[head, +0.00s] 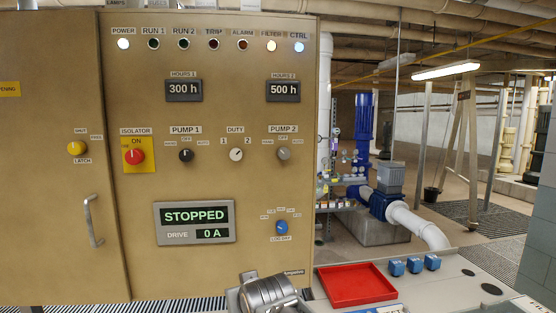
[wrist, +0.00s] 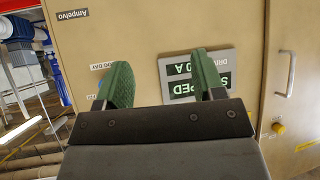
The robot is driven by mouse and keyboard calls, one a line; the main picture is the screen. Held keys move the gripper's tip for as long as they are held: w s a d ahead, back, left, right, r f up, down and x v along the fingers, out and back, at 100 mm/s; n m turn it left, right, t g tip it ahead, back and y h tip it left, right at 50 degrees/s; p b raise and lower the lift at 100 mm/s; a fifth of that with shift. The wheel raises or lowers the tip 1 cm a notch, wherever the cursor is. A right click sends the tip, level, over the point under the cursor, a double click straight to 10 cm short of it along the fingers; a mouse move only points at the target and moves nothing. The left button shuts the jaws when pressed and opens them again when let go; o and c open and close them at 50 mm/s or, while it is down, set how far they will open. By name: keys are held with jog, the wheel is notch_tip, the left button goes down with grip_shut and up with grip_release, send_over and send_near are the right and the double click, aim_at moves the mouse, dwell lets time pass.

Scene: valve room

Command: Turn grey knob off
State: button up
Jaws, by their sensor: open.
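The grey knob (head: 283,154) sits under the PUMP 2 label on the tan control cabinet, right of the white DUTY knob (head: 236,155). Small labels stand around it; its exact pointer direction is too small to tell. The knob does not show in the wrist view. My gripper (wrist: 164,78) shows in the wrist view with its two green fingers wide apart and nothing between them. It faces the cabinet front, which appears upside down there, near the STOPPED display (wrist: 196,76). In the head view the fingers are not visible.
The black PUMP 1 knob (head: 186,155), red isolator (head: 134,156), blue knob (head: 281,227) and yellow latch knob (head: 76,148) share the cabinet. A door handle (head: 91,221) protrudes at left. A red tray (head: 356,285) and blue blocks (head: 414,265) lie on the bench at right.

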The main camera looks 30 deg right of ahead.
jog(key=w+d+r+m+t+h+b, duration=0.1)
jog(key=w+d+r+t+h, duration=0.15)
jog(key=d+r, duration=0.35)
jog(key=w+d+r+m+t+h, duration=0.1)
jog(key=w+d+r+t+h, duration=0.2)
jog(key=r, duration=0.4)
jog(key=m+t+h, duration=0.1)
jog(key=t+h, duration=0.2)
jog(key=t, duration=0.1)
send_near(285, 154)
jog(key=p+x, duration=0.5)
jog(key=x, duration=0.3)
jog(key=shift+w+d+r+p, duration=0.15)
jog(key=shift+w+d+p, duration=0.05)
jog(key=shift+w+p, duration=0.3)
jog(key=shift+c, duration=0.4)
jog(key=c, duration=0.8)
jog(key=shift+c, duration=0.2)
